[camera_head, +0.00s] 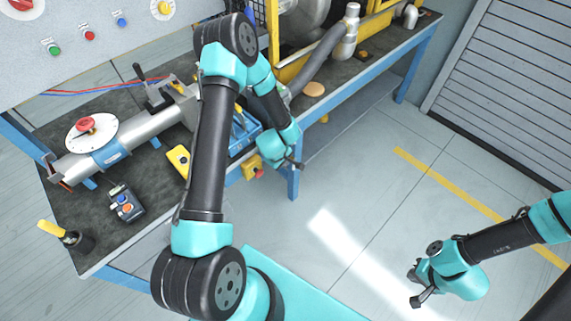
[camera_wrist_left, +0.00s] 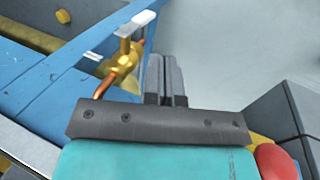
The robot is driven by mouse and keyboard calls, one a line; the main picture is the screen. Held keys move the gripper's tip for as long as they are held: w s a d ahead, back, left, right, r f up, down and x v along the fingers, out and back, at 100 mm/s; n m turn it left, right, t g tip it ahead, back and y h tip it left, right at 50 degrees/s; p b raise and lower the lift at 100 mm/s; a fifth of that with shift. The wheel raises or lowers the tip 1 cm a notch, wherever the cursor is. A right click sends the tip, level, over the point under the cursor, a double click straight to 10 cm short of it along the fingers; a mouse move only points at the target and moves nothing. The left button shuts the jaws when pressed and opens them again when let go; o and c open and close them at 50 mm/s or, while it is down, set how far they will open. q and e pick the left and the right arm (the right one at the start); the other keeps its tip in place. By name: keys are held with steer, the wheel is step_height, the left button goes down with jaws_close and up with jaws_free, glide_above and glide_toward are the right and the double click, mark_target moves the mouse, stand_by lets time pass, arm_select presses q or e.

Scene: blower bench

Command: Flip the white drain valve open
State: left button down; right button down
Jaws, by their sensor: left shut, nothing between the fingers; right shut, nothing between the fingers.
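The white drain valve handle (camera_wrist_left: 137,24) shows in the left wrist view on top of a brass valve body (camera_wrist_left: 120,62), beside the blue bench frame (camera_wrist_left: 50,90). A bent copper pipe (camera_wrist_left: 104,86) joins the body. In the head view I cannot make out the valve. My left gripper (camera_wrist_left: 165,62) is shut and empty, its fingers just right of the valve in the wrist view; I see no clear contact. In the head view the left gripper (camera_head: 295,164) is by the bench's front edge. My right gripper (camera_head: 416,290) is shut and empty, over the floor.
A yellow box with a red button (camera_head: 254,170) hangs at the bench front, close to my left gripper. The red button also shows in the left wrist view (camera_wrist_left: 275,161). A blue bench leg (camera_head: 294,182) stands below. The floor (camera_head: 350,200) to the right is clear.

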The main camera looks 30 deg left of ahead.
arm_select(q)
steer(key=x, duration=0.9)
steer(key=shift+w, duration=0.15)
steer(key=shift+w+f, duration=0.1)
steer(key=shift+w, duration=0.4)
steer(key=shift+w, duration=0.1)
